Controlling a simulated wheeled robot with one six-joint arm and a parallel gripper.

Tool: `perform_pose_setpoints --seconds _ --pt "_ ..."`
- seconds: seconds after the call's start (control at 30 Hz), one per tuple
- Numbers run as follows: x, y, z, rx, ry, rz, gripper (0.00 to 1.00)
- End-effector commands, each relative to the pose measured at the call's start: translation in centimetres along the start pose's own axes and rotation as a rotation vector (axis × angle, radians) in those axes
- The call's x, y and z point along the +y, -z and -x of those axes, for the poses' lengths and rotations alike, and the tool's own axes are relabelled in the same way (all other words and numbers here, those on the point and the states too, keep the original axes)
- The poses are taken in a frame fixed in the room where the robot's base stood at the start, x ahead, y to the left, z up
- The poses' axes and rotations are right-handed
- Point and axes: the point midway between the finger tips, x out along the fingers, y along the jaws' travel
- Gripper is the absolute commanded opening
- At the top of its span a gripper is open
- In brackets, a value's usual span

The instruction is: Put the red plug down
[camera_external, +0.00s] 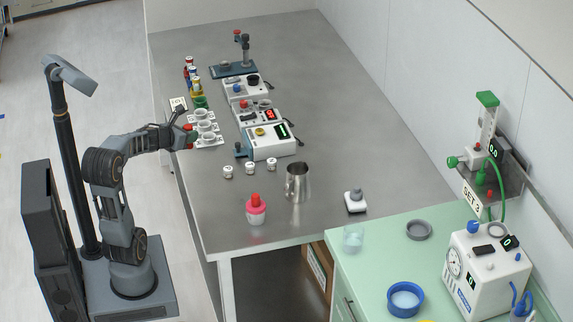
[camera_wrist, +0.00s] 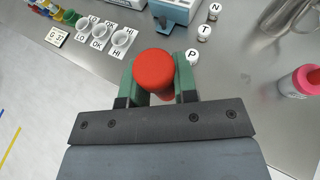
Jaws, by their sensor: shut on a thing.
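The red plug (camera_wrist: 154,68) is a rounded red piece, held between the green fingertips of my gripper (camera_wrist: 157,84) in the wrist view. In the external view my gripper (camera_external: 187,138) is at the left edge of the steel table (camera_external: 325,120), and some red of the plug (camera_external: 188,127) shows at its tip. The plug looks to be above the table edge, but its exact height is hard to tell. Its lower part is mostly hidden by the fingers.
White cups (camera_wrist: 122,37) on LO, OK and HI cards stand close by. White lettered caps (camera_wrist: 192,56) lie near the instruments (camera_external: 268,142). The table's left edge (camera_external: 190,205) is close.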

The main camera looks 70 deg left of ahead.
Motion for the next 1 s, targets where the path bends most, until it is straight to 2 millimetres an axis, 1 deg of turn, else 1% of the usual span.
perform_pose_setpoints --seconds 0.03,0.1,0.17,0.27,0.37,0.63,0.7,0.83,1.0 --pt "0.0 0.8 -0.3 0.004 0.003 0.003 0.06" --pt "-0.1 1.4 -0.6 0.003 0.003 0.002 0.06" --pt "0.0 1.7 -0.8 0.002 0.003 0.001 0.06" --pt "0.1 2.2 -1.8 0.002 0.003 0.001 0.06" --pt "0.5 2.6 -3.8 0.005 0.004 0.001 0.06" --pt "2.0 2.8 -11.1 0.004 0.003 0.002 0.06" --pt "2.3 3.9 -12.6 0.005 0.003 0.002 0.06" --pt "2.6 4.8 -14.7 0.002 0.003 0.001 0.06" --pt "2.9 5.6 -16.3 0.001 0.002 -0.002 0.06"
